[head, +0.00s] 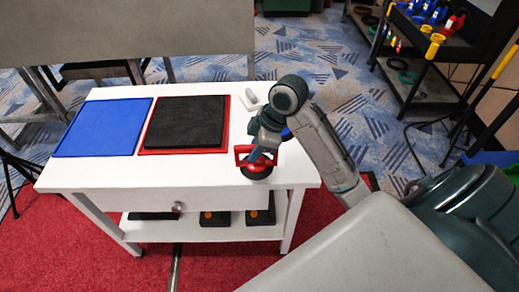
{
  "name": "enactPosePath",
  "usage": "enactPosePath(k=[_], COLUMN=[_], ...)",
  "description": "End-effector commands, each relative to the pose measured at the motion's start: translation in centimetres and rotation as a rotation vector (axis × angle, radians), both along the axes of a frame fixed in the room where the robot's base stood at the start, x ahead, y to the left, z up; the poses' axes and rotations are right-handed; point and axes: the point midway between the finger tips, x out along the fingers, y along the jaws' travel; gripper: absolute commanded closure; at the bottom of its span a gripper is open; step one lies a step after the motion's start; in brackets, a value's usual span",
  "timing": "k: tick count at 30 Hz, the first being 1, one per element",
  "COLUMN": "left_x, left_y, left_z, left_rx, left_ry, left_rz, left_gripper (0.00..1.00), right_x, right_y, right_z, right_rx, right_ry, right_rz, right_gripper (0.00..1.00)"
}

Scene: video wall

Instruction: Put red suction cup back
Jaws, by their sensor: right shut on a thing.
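The red suction cup (242,161) is at the front right corner of the white table (110,176), with a red handle frame and a dark round pad below. My right gripper (257,156) reaches down from above and is shut on its handle. The pad is at the table top near the front edge; I cannot tell whether it touches. My left gripper is not in view.
A blue mat (105,127) and a black pad on a red mat (186,122) lie on the table. A small white object (250,97) is at the back. A dark shelf (417,84) at the upper right holds several blue tools and a red one.

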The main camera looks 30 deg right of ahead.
Motion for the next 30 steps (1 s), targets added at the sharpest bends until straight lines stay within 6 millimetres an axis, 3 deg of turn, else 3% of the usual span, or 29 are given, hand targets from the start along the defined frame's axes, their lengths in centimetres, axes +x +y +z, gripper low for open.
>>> enactPosePath(k=[3, 9, 19, 29, 30], left_x=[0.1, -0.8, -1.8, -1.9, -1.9], left_y=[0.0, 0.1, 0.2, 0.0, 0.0], left_z=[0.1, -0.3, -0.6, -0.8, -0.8], left_rx=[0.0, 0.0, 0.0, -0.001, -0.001], left_ry=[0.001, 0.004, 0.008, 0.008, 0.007], left_rz=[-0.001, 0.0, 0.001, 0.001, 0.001], left_gripper=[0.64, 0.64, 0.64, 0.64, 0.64], right_x=[2.0, 3.6, 3.6, 3.6, 3.6], right_y=[-2.2, -3.7, -3.9, -3.8, -3.8], right_z=[-0.2, -0.4, -3.8, -4.2, -4.3], right_rx=[-0.003, 0.0, 0.001, 0.0, 0.0], right_ry=[0.001, 0.0, 0.003, 0.0, 0.0], right_rz=[-0.005, -0.001, -0.001, -0.001, -0.001], right_gripper=[1.0, 1.0, 1.0, 1.0, 0.79])
